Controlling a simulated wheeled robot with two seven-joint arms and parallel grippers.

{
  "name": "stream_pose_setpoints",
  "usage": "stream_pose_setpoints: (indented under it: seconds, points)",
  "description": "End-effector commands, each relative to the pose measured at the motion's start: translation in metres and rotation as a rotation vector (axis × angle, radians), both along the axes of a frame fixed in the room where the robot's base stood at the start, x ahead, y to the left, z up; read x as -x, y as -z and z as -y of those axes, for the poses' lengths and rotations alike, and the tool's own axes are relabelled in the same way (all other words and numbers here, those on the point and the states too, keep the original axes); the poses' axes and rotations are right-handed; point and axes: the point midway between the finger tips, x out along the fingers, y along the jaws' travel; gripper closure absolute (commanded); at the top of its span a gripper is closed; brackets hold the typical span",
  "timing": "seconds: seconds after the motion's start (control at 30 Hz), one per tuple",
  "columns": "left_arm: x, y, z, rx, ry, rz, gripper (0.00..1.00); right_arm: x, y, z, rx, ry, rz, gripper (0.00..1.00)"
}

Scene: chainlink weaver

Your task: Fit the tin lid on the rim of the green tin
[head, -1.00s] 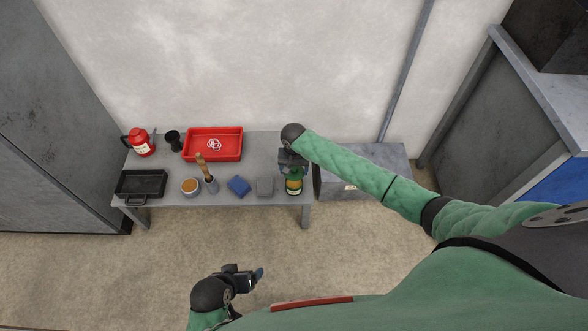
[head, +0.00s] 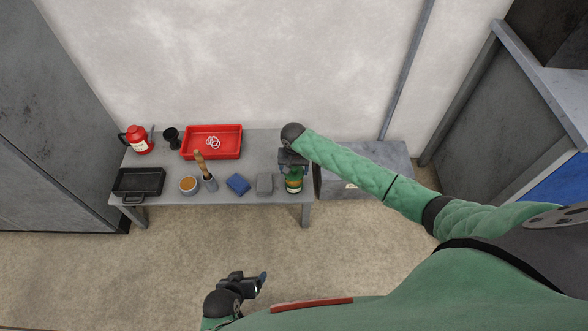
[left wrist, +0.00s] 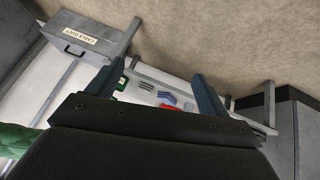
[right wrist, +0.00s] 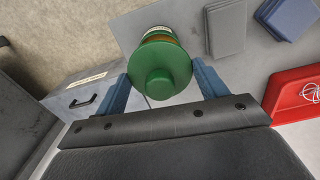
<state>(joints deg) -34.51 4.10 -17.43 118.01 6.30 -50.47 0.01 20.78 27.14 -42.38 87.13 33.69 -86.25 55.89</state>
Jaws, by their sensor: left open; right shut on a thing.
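The green tin (head: 293,185) stands at the right front corner of the grey table, with a tan label on its side. In the right wrist view a round green lid with a knob (right wrist: 158,82) lies between my fingers, in front of the tin (right wrist: 157,35). My right gripper (head: 292,170) is shut on the lid at the tin's top. I cannot tell whether the lid touches or sits on the rim. My left gripper (head: 263,281) is open and empty, low in front of the table, well away from the tin.
Left of the tin on the table (head: 262,145) are a grey block (head: 264,183), a blue block (head: 237,183), a pot with a wooden handle, a bowl and a black tray. A red tray (head: 212,152) stands behind. A grey cable-duct box (head: 345,185) is to the right.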

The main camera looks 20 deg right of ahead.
Motion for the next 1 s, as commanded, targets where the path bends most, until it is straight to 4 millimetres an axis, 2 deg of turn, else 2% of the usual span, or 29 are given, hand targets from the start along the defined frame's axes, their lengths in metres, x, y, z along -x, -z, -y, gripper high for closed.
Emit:
stream_pose_setpoints:
  seconds: [1.0]
  points:
    - [0.01,0.1,0.0,0.011,-0.033,0.079,0.21,0.0,0.02,0.0,0.0,0.0,0.0,0.51]
